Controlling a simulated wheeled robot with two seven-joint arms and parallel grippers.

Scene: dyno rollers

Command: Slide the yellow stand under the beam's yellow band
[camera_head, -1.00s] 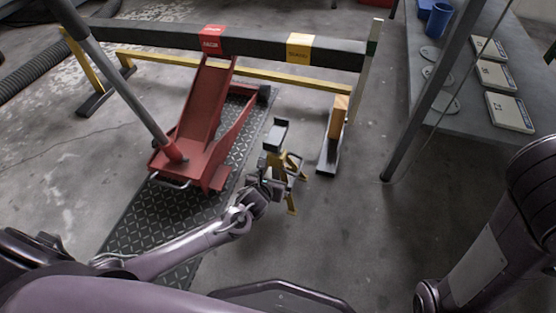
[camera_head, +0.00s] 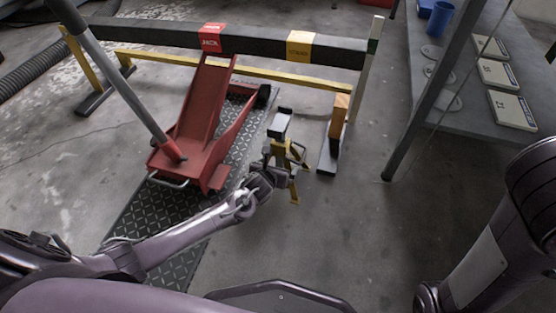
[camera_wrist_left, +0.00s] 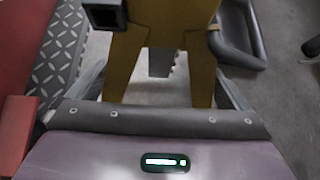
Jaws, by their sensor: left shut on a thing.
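The yellow stand (camera_head: 292,153), with a dark saddle on top, stands upright on the floor, right of the red jack. My left gripper (camera_head: 272,172) is shut on it from the near left. The left wrist view shows the stand's yellow legs (camera_wrist_left: 128,62) between my fingers, with its top out of frame. The black beam (camera_head: 258,45) runs across behind, with a yellow band (camera_head: 299,46) right of a red JACK band (camera_head: 211,38). The stand is in front of the beam, nearer me than the yellow band. My right gripper is not in view.
The red floor jack (camera_head: 205,130) stands on a diamond-plate mat (camera_head: 150,220), its arm reaching up toward the red band. A yellow lower rail (camera_head: 260,75) crosses below the beam. An orange-topped post foot (camera_head: 335,135) stands close right of the stand. A grey bench (camera_head: 470,90) is at right.

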